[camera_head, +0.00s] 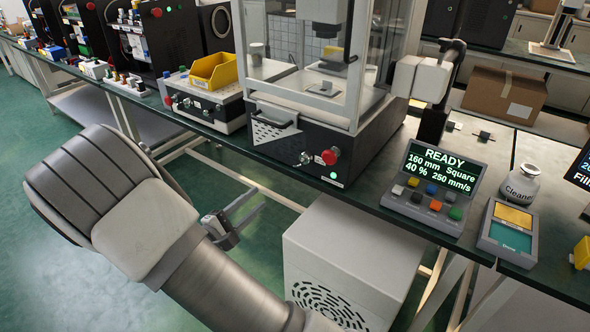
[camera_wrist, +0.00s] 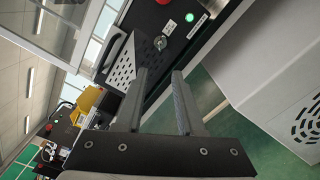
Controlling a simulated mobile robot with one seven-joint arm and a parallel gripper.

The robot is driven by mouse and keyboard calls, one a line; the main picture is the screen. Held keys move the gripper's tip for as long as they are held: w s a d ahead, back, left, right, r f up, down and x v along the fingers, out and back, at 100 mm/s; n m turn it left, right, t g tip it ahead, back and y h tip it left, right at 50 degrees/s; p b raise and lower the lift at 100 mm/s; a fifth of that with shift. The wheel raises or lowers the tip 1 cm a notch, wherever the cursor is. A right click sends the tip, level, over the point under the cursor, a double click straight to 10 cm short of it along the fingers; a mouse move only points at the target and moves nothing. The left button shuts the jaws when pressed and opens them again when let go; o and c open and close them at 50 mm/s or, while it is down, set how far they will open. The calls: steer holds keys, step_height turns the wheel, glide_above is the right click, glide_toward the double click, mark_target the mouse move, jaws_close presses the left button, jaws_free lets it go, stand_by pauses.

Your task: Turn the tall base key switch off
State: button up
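The key switch (camera_head: 306,158) is a small metal piece on the black front of the tall glass-walled machine's base (camera_head: 365,150). It also shows in the wrist view (camera_wrist: 160,43), just beyond the fingertips; the key's exact turn is too small to read. A red button (camera_head: 329,157) and a lit green lamp (camera_head: 334,175) sit beside it. My gripper (camera_head: 259,198) is low and left of the switch in the head view, in front of the bench. In the wrist view its two fingers (camera_wrist: 160,73) are apart, with nothing between them, and not touching the switch.
A perforated bracket (camera_head: 273,128) stands out left of the switch. A pale grey cabinet (camera_head: 345,260) stands below the bench. A yellow bin (camera_head: 213,71) sits on a lower machine to the left. A control panel reading READY (camera_head: 437,187) stands at right.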

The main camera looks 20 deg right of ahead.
mark_target(296, 166)
steer(key=b+x, duration=0.2)
steer(key=x, duration=1.5)
steer(key=shift+b, duration=0.35)
jaws_close()
